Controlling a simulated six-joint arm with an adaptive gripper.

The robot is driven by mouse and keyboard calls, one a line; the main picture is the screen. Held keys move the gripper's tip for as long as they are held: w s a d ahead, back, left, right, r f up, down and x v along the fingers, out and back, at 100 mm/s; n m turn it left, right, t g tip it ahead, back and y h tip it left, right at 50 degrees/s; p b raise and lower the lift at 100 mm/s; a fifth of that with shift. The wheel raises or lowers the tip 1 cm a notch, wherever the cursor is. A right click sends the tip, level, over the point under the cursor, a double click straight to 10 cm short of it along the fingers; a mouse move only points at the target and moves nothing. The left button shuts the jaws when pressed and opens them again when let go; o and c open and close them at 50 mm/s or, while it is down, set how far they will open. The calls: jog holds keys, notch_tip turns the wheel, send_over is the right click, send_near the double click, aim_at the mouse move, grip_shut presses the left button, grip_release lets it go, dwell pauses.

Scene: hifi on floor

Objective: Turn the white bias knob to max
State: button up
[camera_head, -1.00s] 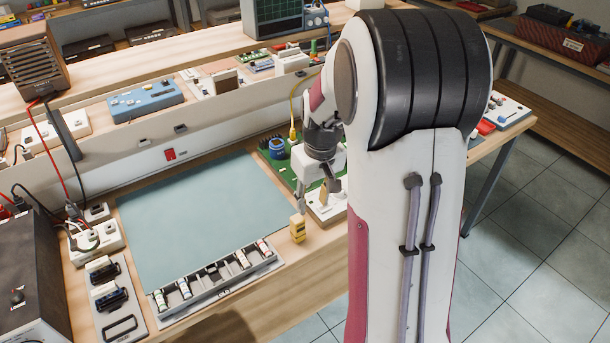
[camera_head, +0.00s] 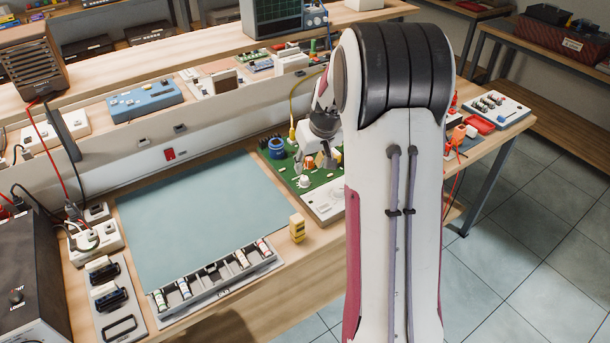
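A green circuit board (camera_head: 290,170) lies right of the blue-green mat, with a pale panel (camera_head: 328,203) at its front end. A small white knob (camera_head: 305,181) stands near this panel; I cannot read its label or setting. A blue round part (camera_head: 277,147) sits at the board's back left. An orange-topped part (camera_head: 337,156) is close to my gripper. My gripper (camera_head: 318,163) is low over the board, behind the white knob in the picture and seemingly apart from it. The fingers are small and partly mixed with the board's parts, so their opening is unclear.
A yellow block (camera_head: 297,228) stands by the mat's (camera_head: 205,215) right corner. A parts tray (camera_head: 215,278) lies along the mat's front edge. My arm hides the bench right of the board. The mat is clear.

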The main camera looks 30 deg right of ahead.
aim_at(304, 178)
jog(key=shift+f, duration=0.1)
jog(key=shift+x, duration=3.8)
grip_shut()
